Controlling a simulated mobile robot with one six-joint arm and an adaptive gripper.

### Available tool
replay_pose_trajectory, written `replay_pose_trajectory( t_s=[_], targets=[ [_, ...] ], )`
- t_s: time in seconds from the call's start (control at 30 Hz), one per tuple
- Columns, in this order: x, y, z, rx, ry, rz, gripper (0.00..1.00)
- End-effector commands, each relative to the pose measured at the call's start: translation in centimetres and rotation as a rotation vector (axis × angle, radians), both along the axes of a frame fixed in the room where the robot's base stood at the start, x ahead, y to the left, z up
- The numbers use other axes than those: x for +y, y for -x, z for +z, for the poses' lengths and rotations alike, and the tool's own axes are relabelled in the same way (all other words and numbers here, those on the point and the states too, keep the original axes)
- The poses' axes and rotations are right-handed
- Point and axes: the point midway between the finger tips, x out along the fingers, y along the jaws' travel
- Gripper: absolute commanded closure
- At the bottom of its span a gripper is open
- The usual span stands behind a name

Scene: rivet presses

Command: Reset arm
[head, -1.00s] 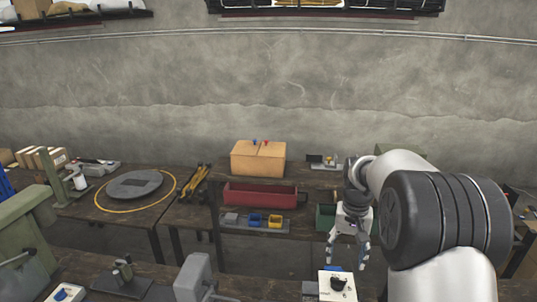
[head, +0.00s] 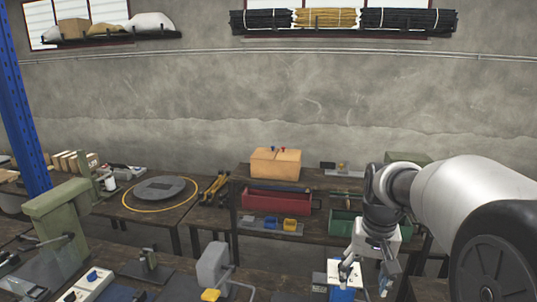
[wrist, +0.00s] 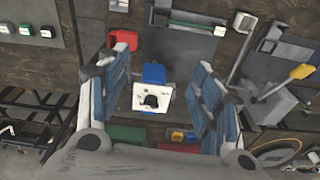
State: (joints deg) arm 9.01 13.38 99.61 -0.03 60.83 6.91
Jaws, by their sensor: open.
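My gripper (head: 367,276) hangs with its fingers down at the lower right of the head view. It is open. In the wrist view its two blue-padded fingers (wrist: 160,97) stand wide apart with nothing between the pads. A white block with a black part on top (wrist: 152,98) shows below, framed between the fingers. My arm's upper links fill the right of the head view and hide part of the bench behind.
A grey press (head: 213,266) with a yellow handle end stands left of my gripper; a green press (head: 62,205) stands farther left. The back bench holds a tan box (head: 275,163), a red bin (head: 275,201) and a green bin (head: 342,224). Open air surrounds the fingers.

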Motion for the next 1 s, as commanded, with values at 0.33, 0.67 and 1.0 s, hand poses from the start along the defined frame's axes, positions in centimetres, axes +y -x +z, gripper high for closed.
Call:
replay_pose_trajectory(
  t_s=[0.33,0.67,1.0],
  targets=[
    [4.7,12.7,0.1,-0.154,0.029,0.139,0.40],
    [6.9,22.8,-5.3,-0.275,0.051,0.251,0.40],
    [7.1,24.4,-6.6,-0.298,0.056,0.272,0.40]
  ],
)
